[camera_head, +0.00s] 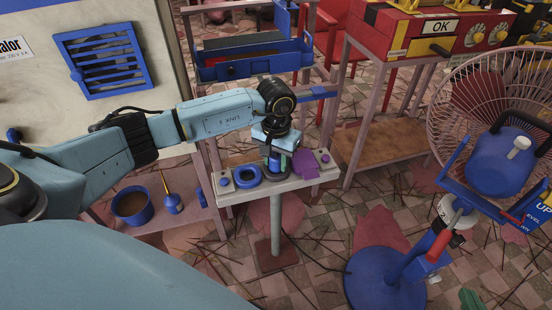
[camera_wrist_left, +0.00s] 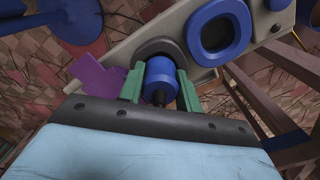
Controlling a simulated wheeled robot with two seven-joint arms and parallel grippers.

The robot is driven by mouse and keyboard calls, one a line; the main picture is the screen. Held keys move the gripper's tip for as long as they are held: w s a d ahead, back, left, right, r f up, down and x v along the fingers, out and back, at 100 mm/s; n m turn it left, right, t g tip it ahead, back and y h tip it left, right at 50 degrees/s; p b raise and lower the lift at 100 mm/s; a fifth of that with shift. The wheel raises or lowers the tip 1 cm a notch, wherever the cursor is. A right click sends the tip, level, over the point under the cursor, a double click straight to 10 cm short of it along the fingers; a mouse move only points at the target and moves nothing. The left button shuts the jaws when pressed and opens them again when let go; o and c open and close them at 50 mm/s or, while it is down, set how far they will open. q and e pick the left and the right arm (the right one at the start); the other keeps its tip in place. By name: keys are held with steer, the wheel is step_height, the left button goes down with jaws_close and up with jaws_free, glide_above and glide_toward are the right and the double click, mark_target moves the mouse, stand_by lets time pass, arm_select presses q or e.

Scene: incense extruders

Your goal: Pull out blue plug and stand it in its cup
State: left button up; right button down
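The blue plug (camera_wrist_left: 160,72) is between the green fingers of my left gripper (camera_wrist_left: 160,90) in the left wrist view. Both fingers appear to press on its sides. It stands at a dark grey ring (camera_wrist_left: 158,47) on the narrow stand top; whether it is still seated there is hidden. In the head view my left gripper (camera_head: 276,152) points down over the stand. A blue cup (camera_head: 247,177) with a round opening is beside it, and also shows in the left wrist view (camera_wrist_left: 219,33); it looks empty. My right gripper is not in view.
A purple piece (camera_head: 306,163) lies on the stand top (camera_head: 290,183), close to my left gripper. A small blue knob (camera_head: 225,181) sits at its left end. A low shelf with a blue bowl (camera_head: 132,206) is to the left. A blue rack (camera_head: 252,58) stands behind.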

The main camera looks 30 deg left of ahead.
mark_target(276, 156)
arm_select(q)
steer(key=o, duration=0.5)
steer(key=shift+c, duration=0.2)
step_height(276, 156, up, 14)
steer(key=p, duration=0.4)
steer(key=shift+f+p, duration=0.25)
steer(key=shift+p, duration=0.15)
